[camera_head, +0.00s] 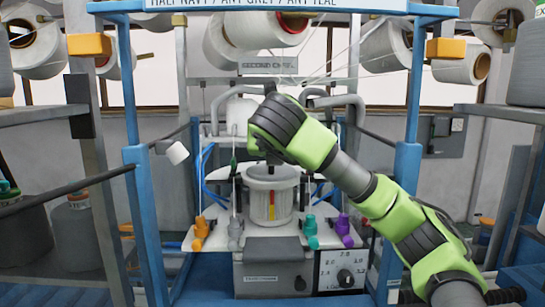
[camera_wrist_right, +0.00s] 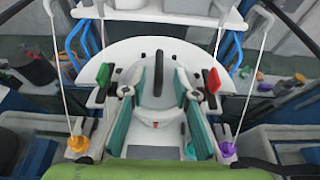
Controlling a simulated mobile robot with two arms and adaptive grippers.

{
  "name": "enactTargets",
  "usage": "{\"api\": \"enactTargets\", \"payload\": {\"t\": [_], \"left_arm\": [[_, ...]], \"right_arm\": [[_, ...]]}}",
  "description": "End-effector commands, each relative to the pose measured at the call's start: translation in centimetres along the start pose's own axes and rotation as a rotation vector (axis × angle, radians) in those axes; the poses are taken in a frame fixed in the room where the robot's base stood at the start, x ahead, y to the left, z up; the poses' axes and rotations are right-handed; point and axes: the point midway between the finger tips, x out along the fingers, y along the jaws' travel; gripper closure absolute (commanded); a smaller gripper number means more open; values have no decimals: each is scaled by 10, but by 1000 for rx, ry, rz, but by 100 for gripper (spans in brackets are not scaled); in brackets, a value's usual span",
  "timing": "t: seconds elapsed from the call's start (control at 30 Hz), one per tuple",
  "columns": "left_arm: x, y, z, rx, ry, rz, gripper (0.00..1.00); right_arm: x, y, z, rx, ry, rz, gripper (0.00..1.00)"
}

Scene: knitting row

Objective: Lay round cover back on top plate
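My right arm reaches in from the lower right in the head view, and its wrist hangs over the knitting cylinder (camera_head: 270,205), hiding much of what lies above it. In the wrist view my right gripper (camera_wrist_right: 160,112) has its two fingers well apart, with teal inner sides and nothing clearly held between them. Beyond and between the fingers is a pale round top with a dark upright piece (camera_wrist_right: 158,72); I cannot tell whether this is the round cover. A wide white top plate (camera_wrist_right: 110,58) curves behind it. My left gripper is not in view.
Orange (camera_head: 200,228), teal (camera_head: 310,226) and purple (camera_head: 343,226) yarn guides stand around the cylinder. Blue frame posts (camera_head: 146,200) flank the machine. Yarn strands run overhead. A control box (camera_head: 344,271) sits below at the front.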

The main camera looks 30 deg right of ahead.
Motion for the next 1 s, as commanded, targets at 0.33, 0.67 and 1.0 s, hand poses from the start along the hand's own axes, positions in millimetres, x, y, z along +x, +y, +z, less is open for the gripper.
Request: {"api": "enactTargets", "payload": {"t": [0.33,0.67,1.0], "left_arm": [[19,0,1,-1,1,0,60],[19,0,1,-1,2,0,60],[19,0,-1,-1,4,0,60]], "right_arm": [[-48,0,0,-1,0,1,73],[-51,0,0,-1,1,0,73],[-50,0,0,-1,1,0,73]]}}
